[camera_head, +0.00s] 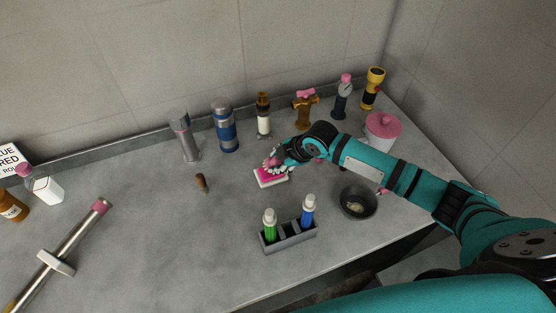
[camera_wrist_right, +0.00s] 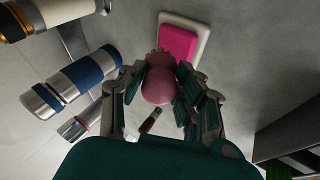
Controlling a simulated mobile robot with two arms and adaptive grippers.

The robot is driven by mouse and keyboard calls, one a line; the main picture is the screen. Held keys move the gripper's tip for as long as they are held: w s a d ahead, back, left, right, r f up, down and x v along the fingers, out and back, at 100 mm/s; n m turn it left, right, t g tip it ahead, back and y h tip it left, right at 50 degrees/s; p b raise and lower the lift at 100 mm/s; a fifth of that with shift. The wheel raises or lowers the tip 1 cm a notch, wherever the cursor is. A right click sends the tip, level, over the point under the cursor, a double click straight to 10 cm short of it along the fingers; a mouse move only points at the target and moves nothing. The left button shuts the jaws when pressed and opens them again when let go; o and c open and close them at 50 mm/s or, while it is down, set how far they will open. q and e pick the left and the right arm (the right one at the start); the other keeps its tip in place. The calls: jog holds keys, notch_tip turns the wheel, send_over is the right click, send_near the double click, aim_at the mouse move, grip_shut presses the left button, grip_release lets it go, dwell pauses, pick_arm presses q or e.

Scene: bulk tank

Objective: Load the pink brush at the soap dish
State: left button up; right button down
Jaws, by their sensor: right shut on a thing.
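The soap dish (camera_head: 272,183) is a pale tray on the counter with a pink soap block on it. It also shows at the top of the right wrist view (camera_wrist_right: 206,32). My right gripper (camera_head: 272,162) is above the dish's far side, shut on the pink brush (camera_wrist_right: 158,86). The brush's rounded pink end faces the wrist camera, and its other end lies at the near edge of the soap in that view. I cannot tell whether brush and soap touch. The fingers partly hide the brush in the head view. My left gripper is out of view.
A grey caddy (camera_head: 292,238) with a green and a blue bottle stands in front. A dark bowl (camera_head: 357,203) and a pink-lidded pot (camera_head: 382,131) are to the right. Several flasks and bottles line the back. A small brown peg (camera_head: 201,183) stands left of the dish.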

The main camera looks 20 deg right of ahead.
jog(key=shift+f, duration=0.3)
jog(key=shift+f+b, duration=0.35)
jog(key=shift+f, duration=0.05)
dwell(0.4)
dwell(1.4)
jog(key=shift+p, duration=0.3)
notch_tip(320, 180, up, 7)
jog(key=p, duration=0.7)
dwell(0.4)
